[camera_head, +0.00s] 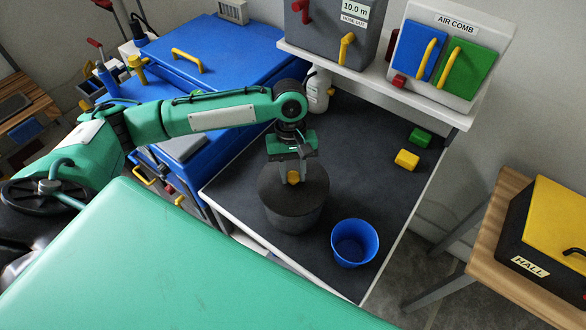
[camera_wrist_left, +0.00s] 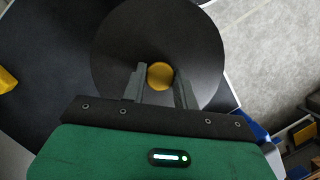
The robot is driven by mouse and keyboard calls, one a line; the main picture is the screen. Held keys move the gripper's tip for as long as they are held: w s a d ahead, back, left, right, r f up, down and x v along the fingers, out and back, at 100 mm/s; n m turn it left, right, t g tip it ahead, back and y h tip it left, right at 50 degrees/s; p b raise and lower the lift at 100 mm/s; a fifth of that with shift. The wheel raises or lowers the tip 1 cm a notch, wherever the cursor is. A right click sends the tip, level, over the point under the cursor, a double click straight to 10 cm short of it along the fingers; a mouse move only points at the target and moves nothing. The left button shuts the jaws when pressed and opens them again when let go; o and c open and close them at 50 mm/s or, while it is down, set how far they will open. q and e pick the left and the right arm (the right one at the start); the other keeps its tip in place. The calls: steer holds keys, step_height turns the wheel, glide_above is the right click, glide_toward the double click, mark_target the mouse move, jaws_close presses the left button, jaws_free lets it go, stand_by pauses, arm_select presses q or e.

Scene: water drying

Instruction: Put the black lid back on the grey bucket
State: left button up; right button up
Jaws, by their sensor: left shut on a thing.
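The black lid (camera_head: 310,183) is a round disc with a small yellow knob (camera_head: 293,177). It lies level over the mouth of the dark grey bucket (camera_head: 293,219), which stands on the dark worktop. I cannot tell whether the lid rests fully on the rim. My left gripper (camera_head: 292,178) points down and is shut on the knob. In the left wrist view the lid (camera_wrist_left: 125,45) fills the middle, with the knob (camera_wrist_left: 160,75) between the fingers. The lid hides the bucket there. My right gripper is not in view.
An open blue bucket (camera_head: 354,243) stands close by on the right, near the front edge of the worktop (camera_head: 365,140). A white bottle (camera_head: 318,92) stands behind. Yellow (camera_head: 406,159) and green (camera_head: 420,138) blocks lie at the back right, under a shelf (camera_head: 380,76).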

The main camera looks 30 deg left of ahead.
arm_select(q)
steer(key=shift+f, duration=0.1)
steer(key=o, duration=1.1)
steer(key=shift+c, duration=0.2)
